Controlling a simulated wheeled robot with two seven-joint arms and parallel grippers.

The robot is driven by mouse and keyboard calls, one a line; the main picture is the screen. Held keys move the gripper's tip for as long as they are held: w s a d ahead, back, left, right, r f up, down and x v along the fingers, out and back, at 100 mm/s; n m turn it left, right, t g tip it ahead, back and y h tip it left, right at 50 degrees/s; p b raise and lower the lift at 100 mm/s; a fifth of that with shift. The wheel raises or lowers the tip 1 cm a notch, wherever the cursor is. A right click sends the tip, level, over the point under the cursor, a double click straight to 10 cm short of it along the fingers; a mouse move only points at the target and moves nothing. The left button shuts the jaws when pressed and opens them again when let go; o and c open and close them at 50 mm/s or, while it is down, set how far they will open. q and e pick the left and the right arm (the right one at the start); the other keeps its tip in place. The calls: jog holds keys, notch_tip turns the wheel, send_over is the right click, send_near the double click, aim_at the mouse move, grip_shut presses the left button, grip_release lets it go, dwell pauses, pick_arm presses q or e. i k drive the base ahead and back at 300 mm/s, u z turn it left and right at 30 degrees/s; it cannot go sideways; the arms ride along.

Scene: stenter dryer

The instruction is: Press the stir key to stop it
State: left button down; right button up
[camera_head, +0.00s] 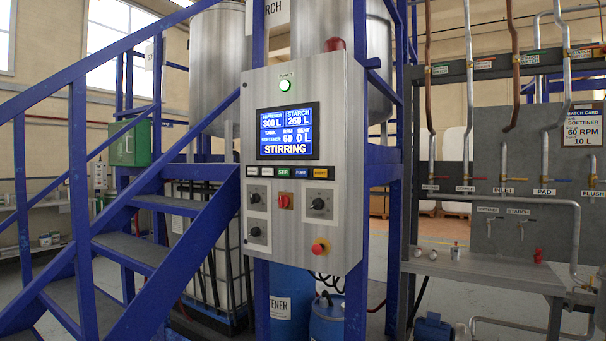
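A grey control panel (344,220) stands in the middle of the view. Its screen (288,131) reads STIRRING, tank softener, RPM 60 and sent 0 L, with softener 300 L and starch 260 L above. A row of small keys runs below the screen. The green key (283,172) appears to be the stir key, though its lettering is small. A blue key (301,172) and a yellow key (320,172) are to its right. A green lamp (285,86) is lit above the screen. Neither of my grippers is in view.
Black knobs (319,204), a red switch (284,201) and a red emergency button (320,246) sit below the keys. Blue stairs (135,250) rise at the left. A pipe rack with a bench (490,270) and a batch card (582,126) stands at the right.

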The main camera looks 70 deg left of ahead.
aim_at(283, 172)
jog(key=u, duration=0.5)
jog(key=i, duration=1.05)
jog(key=u, duration=1.1)
jog(key=i, duration=0.25)
jog(key=u, duration=0.2)
